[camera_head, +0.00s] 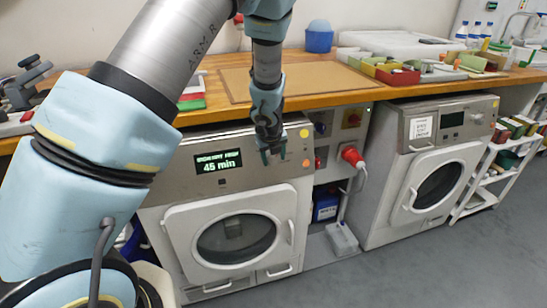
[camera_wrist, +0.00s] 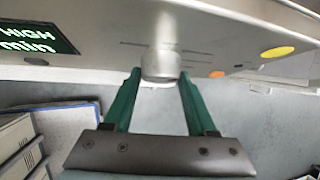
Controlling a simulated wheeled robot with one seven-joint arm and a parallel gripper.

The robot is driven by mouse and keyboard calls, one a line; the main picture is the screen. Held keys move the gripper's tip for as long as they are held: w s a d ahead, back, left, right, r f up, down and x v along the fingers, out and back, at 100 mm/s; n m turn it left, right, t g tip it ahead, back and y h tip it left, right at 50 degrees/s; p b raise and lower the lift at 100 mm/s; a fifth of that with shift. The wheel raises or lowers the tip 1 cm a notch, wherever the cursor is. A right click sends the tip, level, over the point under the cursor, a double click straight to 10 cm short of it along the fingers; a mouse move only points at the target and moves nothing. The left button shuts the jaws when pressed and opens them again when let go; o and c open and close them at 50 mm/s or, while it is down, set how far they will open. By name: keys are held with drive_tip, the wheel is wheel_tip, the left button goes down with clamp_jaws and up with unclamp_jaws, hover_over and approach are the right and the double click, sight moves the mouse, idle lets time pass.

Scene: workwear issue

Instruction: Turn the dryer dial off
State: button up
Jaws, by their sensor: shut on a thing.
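The dryer (camera_head: 225,182) is the white front-loading machine with a grey panel, left of the middle in the head view. Its display (camera_head: 218,160) is lit and reads "45 min"; the upper line ends in "HIGH" in the wrist view (camera_wrist: 32,38). The dial (camera_wrist: 160,65) is a pale metal knob on the panel. My gripper (camera_head: 266,156) is at the panel, right of the display. In the wrist view its green fingers stand on both sides of the dial, shut on it. In the head view the gripper hides the dial.
A yellow button (camera_head: 304,133) and an orange button (camera_head: 306,163) sit just right of my gripper. A red plug (camera_head: 352,157) sticks out between the machines. A second machine (camera_head: 385,210) stands to the right. The wooden worktop (camera_head: 330,85) overhangs above the panel.

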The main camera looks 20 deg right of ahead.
drive_tip(key=shift+c, duration=0.4)
drive_tip(key=shift+f+b, duration=0.1)
drive_tip(key=shift+b, duration=0.2)
drive_tip(key=shift+f+b, duration=0.2)
drive_tip(key=shift+b, duration=0.6)
drive_tip(key=h+b, duration=0.1)
drive_tip(key=b, duration=0.2)
drive_tip(key=n+b, duration=0.1)
drive_tip(key=b, duration=0.2)
drive_tip(key=shift+a+f+h+b, duration=0.1)
drive_tip(key=shift+f+h+b, duration=0.15)
drive_tip(key=shift+h+b, duration=0.15)
drive_tip(key=n+h+b, duration=0.1)
drive_tip(key=b, duration=0.4)
drive_tip(key=n+h+b, duration=0.1)
drive_tip(key=h+b, duration=0.1)
drive_tip(key=b, duration=0.3)
drive_tip(key=shift+a+t, duration=0.2)
drive_tip(key=shift+t, duration=0.1)
drive_tip(key=n+h+b, duration=0.1)
drive_tip(key=b, duration=0.2)
drive_tip(key=shift+r+n+t+h+b, duration=0.15)
drive_tip(key=shift+n+t+h+b, duration=0.2)
drive_tip(key=shift+b, duration=0.75)
drive_tip(key=shift+r, duration=0.1)
